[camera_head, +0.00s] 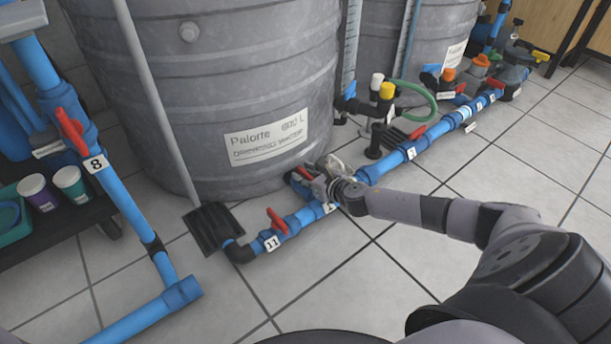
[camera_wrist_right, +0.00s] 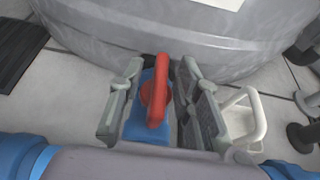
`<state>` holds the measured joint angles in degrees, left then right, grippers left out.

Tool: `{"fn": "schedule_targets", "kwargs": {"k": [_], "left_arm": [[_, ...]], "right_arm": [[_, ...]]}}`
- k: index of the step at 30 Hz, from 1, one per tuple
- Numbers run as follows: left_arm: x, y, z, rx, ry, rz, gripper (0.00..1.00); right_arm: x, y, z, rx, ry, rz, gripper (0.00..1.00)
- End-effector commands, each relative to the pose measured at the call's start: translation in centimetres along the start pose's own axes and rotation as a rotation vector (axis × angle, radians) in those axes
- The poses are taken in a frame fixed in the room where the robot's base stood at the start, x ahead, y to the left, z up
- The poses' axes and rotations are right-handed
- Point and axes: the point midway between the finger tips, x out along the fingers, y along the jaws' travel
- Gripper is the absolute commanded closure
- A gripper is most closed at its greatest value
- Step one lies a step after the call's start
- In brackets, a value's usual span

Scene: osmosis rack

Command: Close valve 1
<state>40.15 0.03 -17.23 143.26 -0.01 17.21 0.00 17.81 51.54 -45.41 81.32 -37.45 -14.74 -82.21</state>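A blue pipe valve with a red handle (camera_wrist_right: 157,95) stands between the two grey fingers of my right gripper (camera_wrist_right: 160,72) in the right wrist view. The fingers are open, one on each side of the handle, with gaps visible. In the head view my right gripper (camera_head: 322,181) is at the blue floor pipe in front of the large grey tank, and a red handle (camera_head: 304,173) shows beside it. A white label (camera_head: 329,208) below the gripper is partly hidden and its number is hard to read. My left gripper is not in view.
Valve 11 (camera_head: 277,222) with its red handle sits to the left on the same pipe. Valve 8 (camera_head: 73,131) is on the rack at far left. The grey tank (camera_head: 215,95) stands close behind. A white handle-shaped part (camera_wrist_right: 243,116) lies right of the fingers. Tiled floor in front is clear.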

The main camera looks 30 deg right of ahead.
Motion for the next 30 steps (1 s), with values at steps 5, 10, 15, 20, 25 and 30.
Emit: {"fn": "schedule_targets", "kwargs": {"k": [5,10,15,20,25,30], "left_arm": [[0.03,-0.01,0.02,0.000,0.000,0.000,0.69],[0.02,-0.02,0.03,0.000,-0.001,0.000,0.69],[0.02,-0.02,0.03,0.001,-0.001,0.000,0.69],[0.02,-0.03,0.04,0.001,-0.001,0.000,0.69],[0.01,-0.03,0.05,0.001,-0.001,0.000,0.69],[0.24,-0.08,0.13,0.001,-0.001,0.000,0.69]], "right_arm": [[-0.03,0.02,0.00,0.000,0.000,0.000,0.72],[-0.04,0.02,0.00,0.000,0.000,0.000,0.83],[-0.05,0.01,-0.01,0.000,0.000,0.000,0.94],[-0.05,0.01,-0.01,0.000,0.000,0.000,1.00],[-0.05,0.01,-0.01,0.000,0.000,0.000,1.00],[-0.09,0.06,0.05,0.003,0.001,-0.006,1.00]]}}
